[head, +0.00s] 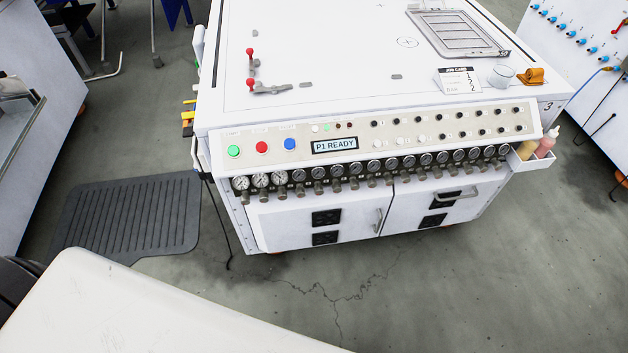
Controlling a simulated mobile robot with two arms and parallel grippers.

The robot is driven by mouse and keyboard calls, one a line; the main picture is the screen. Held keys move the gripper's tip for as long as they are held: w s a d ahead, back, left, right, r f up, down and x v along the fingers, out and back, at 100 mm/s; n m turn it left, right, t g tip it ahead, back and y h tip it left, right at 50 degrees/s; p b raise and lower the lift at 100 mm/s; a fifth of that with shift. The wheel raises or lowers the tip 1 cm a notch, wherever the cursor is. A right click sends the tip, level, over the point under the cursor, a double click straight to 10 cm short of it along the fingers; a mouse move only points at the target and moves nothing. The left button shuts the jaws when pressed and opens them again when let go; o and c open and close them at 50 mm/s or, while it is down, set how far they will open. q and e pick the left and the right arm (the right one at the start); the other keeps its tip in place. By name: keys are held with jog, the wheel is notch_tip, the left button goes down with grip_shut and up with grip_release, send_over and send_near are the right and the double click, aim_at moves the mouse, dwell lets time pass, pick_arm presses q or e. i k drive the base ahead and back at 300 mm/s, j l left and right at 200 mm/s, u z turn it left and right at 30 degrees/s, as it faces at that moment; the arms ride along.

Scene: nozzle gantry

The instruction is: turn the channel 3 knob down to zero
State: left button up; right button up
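A white machine has a sloped control panel (360,137) along its front edge. Small black knobs (462,133) and pale buttons sit in rows on the panel's right part. A row of round gauges (318,173) runs along the panel's lower edge, each with a grey regulator knob (353,184) under it. The channel labels are too small to read, so I cannot tell which knob is channel 3. A display (335,145) reads "P1 READY". Neither of my grippers is in view.
Green, red and blue buttons (262,147) sit at the panel's left. A bottle holder (532,160) sticks out at the right corner. A job card (459,80) stands on top. A dark mat (130,215) lies on the floor at left. The floor in front is clear.

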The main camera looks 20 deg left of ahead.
aim_at(281, 194)
jog(key=u, duration=0.85)
